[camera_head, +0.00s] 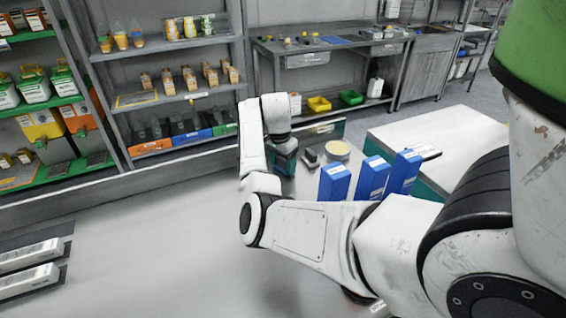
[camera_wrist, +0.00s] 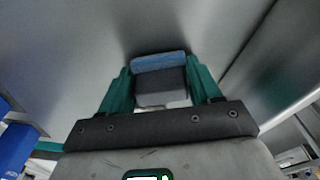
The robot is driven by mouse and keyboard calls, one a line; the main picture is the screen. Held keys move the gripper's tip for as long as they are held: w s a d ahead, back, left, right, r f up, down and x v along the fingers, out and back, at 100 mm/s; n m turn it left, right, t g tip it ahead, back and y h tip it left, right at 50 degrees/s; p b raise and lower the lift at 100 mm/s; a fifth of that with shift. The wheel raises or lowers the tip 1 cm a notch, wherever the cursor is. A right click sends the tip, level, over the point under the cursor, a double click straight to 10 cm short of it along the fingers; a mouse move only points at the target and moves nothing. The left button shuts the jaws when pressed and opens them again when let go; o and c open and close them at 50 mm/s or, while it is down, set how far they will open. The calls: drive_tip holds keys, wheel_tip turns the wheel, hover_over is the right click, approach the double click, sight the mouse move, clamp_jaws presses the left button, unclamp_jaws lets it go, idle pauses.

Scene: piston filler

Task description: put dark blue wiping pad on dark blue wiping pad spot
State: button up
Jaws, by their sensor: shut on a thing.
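My gripper (camera_wrist: 159,80) is shut on a small block with a blue face and a dark grey body, which I take to be the dark blue wiping pad (camera_wrist: 158,63). The pad sits between the two teal fingers, over a plain grey surface. Whether it touches that surface cannot be told. In the head view my gripper (camera_head: 285,160) points down over the far part of the grey counter (camera_head: 170,240), and the pad cannot be made out there. I cannot pick out the dark blue wiping pad spot in either view.
A dark grey block (camera_head: 310,156) and a round pale-yellow-topped item (camera_head: 338,149) stand just right of my gripper. Several blue boxes stand nearer, including one at the left (camera_head: 335,182). White cartons (camera_head: 30,282) lie at the left. The counter's middle is clear.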

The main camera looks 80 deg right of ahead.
sight(280, 169)
drive_tip(key=shift+f, duration=0.3)
drive_tip(key=shift+a+f, duration=0.15)
drive_tip(key=shift+f, duration=0.3)
drive_tip(key=o, duration=1)
drive_tip(key=shift+s+f, duration=0.15)
drive_tip(key=shift+f, duration=0.05)
drive_tip(key=r, duration=0.9)
drive_tip(key=w+a+r, duration=0.1)
drive_tip(key=r, duration=0.4)
drive_tip(key=shift+b, duration=0.35)
